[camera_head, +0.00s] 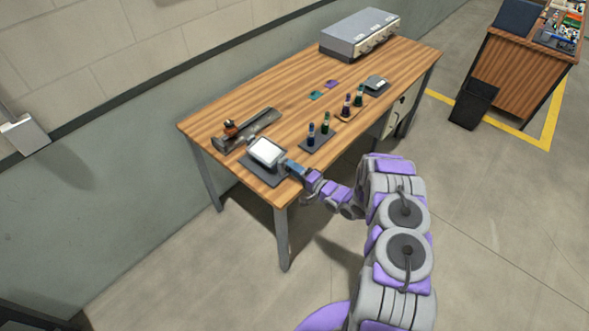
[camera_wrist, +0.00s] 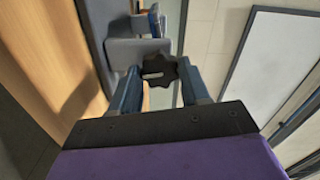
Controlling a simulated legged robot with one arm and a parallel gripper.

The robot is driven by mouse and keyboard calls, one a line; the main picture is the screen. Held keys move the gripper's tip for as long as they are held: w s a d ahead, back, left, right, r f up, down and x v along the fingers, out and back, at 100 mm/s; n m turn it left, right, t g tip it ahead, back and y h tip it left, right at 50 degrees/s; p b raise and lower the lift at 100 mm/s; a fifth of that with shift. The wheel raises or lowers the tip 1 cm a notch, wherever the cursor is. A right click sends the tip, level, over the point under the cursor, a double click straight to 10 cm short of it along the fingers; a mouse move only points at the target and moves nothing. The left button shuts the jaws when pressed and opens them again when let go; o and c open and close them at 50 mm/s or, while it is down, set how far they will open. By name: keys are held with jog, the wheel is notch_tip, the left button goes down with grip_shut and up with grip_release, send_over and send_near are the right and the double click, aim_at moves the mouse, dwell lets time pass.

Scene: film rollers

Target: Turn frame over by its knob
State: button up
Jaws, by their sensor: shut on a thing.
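The frame (camera_head: 266,151) has a white face and a dark border. It stands tilted on a dark base plate (camera_head: 259,172) at the table's near left corner. Its black lobed knob (camera_wrist: 159,69) shows in the wrist view, in front of grey parts of the fixture (camera_wrist: 135,50). My gripper (camera_head: 290,166) reaches the frame's right side from the right. In the wrist view, its blue fingers are shut on the knob, one on each side. The knob is hidden in the head view.
The wooden table (camera_head: 290,110) holds a dark roller device (camera_head: 246,128) behind the frame. A grey box (camera_head: 359,35) is at the far end. A white panel (camera_wrist: 285,60) shows right in the wrist view.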

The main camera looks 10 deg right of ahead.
jog(key=shift+w+d+m, duration=0.1)
jog(key=shift+d+m, duration=0.1)
jog(key=shift+m, duration=0.9)
jog(key=o, duration=1.1)
jog(key=shift+f, duration=0.1)
jog(key=shift+c, duration=0.2)
jog(key=v, duration=1.7)
jog(key=shift+d+p, duration=0.15)
jog(key=shift+p, duration=0.25)
